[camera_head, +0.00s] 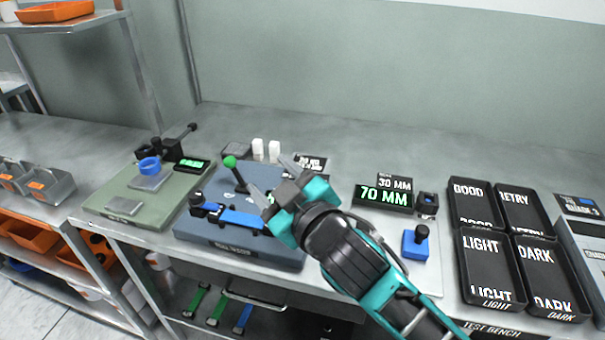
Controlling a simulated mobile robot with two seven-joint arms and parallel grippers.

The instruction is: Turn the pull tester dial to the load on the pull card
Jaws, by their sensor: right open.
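The device that looks like the pull tester is a blue-grey plate (205,236) with a lever topped by a green knob (230,161) and a blue bar (238,217); its front label is too small to read surely. My right gripper (273,180) comes in from the lower right and is open over the right part of this plate, its fingers pointing up and left near the lever. No dial can be made out; my gripper and arm hide part of the plate. A small dark card (311,162) with white print stands behind, partly hidden and unreadable. My left gripper is not in view.
A green plate device (108,228) with a lit display stands left. Right of my arm are a 70 MM display (383,197), a 30 MM card (395,182), a blue block with a black knob (416,243) and black labelled trays (484,231). The bench's back is clear.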

